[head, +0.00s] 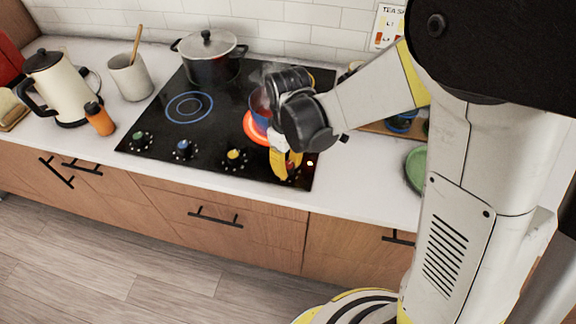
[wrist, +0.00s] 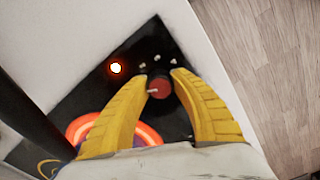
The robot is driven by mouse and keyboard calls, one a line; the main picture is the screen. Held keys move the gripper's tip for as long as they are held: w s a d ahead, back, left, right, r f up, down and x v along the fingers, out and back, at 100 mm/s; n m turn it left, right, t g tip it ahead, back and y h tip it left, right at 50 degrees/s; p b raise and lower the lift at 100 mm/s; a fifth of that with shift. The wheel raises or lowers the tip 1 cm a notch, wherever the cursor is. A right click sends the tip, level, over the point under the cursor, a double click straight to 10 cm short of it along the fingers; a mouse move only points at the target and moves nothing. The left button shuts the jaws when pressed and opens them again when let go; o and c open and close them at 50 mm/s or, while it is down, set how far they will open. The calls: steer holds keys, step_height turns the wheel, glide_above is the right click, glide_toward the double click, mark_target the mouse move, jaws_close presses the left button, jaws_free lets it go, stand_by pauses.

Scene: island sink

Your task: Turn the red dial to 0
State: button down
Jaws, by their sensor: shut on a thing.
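The red dial (wrist: 159,88) is on the front right of the black cooktop (wrist: 100,85). It has a pale pointer mark on its left side in the wrist view, and small white marks lie beyond it. My gripper (wrist: 160,76) has its two yellow fingers on either side of the dial and is shut on it. In the head view my gripper (head: 285,172) points down at the cooktop's front right corner and hides the red dial.
A burner (head: 254,129) glows red beneath a steaming blue pot (head: 260,106), close to my gripper. A lidded grey pot (head: 210,58) stands at the back left. Green, blue and yellow dials (head: 183,149) line the front. A green plate (head: 416,168) lies at right.

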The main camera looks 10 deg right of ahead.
mark_target(288, 165)
steer(key=n, duration=0.5)
stand_by(0.6)
steer(key=c, duration=1)
jaws_free()
steer(key=shift+c, duration=0.2)
step_height(288, 165, up, 12)
